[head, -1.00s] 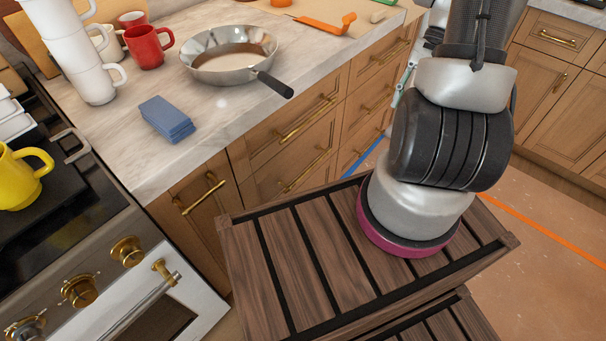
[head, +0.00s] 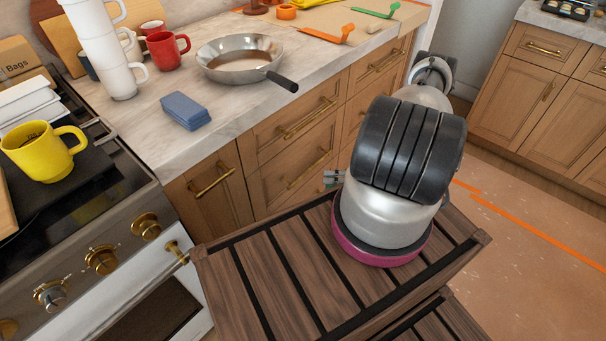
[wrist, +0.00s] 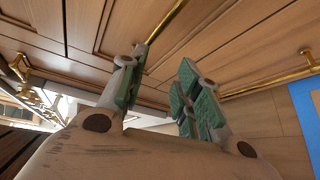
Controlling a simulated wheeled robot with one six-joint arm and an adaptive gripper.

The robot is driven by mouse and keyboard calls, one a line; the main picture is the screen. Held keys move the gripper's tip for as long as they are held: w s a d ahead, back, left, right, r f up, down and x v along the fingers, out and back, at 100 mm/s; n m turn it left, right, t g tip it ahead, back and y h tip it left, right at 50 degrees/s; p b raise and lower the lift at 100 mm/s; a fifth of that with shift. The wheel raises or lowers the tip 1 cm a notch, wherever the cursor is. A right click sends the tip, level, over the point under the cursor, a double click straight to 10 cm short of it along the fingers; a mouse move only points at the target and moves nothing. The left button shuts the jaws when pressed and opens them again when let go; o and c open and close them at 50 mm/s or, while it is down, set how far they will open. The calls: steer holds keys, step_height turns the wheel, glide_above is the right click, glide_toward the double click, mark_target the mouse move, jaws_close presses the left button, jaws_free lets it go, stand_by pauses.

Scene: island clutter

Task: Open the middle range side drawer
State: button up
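The middle drawer (head: 275,184) beside the range is wooden, with a brass bar handle (head: 306,170), below a top drawer (head: 270,136) with its own handle. Both look shut. My gripper (head: 333,177) shows only in part just right of the middle handle, low in front of the drawer fronts; my arm hides the rest. In the wrist view, my gripper (wrist: 160,78) is open, its green-padded fingers apart with nothing between them. A brass bar (wrist: 165,20) lies beyond the fingertips; I cannot tell which drawer it belongs to.
A slatted dark wood stand (head: 290,265) is below my arm. The range (head: 100,255) with brass knobs is at left. The counter (head: 225,115) holds a pan (head: 232,58), mugs and a blue block (head: 186,110). Open floor (head: 540,225) lies at right.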

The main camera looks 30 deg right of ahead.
mark_target(313, 168)
steer(key=w+a+m, duration=0.1)
steer(key=w, duration=0.2)
steer(key=w+a+m+t, duration=0.1)
steer(key=w+m, duration=0.1)
steer(key=w, duration=0.1)
steer(key=w+a+m, duration=0.1)
steer(key=w+m, duration=0.1)
steer(key=w, duration=0.1)
steer(key=shift+a+t+h, duration=0.25)
steer(key=shift+t+h, duration=0.05)
jaws_close()
